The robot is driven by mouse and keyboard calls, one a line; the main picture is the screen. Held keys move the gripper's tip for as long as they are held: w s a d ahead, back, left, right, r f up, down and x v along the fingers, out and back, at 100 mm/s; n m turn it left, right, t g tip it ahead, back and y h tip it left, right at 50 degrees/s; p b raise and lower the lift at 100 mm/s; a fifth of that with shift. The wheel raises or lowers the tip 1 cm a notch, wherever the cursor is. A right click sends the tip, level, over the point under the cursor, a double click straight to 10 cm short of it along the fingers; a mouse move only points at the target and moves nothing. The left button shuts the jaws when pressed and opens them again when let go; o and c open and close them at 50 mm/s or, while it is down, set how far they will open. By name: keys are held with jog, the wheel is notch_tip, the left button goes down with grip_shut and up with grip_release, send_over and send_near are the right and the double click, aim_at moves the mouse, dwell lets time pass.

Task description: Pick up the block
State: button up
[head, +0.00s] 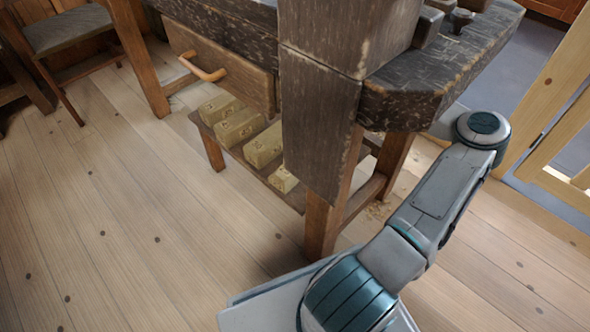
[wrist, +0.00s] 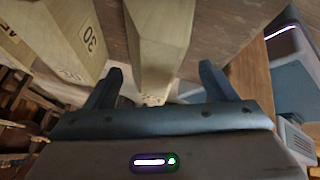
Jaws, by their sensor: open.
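Several pale wooden blocks sit in a row on the low shelf of the workbench in the head view; one is the third block (head: 264,146). In the wrist view a plain pale block (wrist: 158,40) lies between the two fingers of my gripper (wrist: 160,72). The fingers stand apart, with visible gaps on both sides of the block. A second block marked "30" (wrist: 70,35) is beside it on the left. My gripper is hidden in the head view behind the bench. I cannot tell which block in the head view is the one between the fingers.
The dark workbench (head: 420,85) stands over the low shelf (head: 292,191), with a thick dark vise jaw (head: 320,130) and wooden legs close around it. A drawer (head: 225,68) hangs above the blocks. The plank floor (head: 130,230) on the left is clear.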

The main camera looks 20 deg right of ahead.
jog(key=shift+s+a, duration=0.2)
jog(key=shift+a, duration=0.85)
jog(key=b+x, duration=0.3)
jog(key=x, duration=0.2)
jog(key=shift+a, duration=0.3)
jog(key=c, duration=0.9)
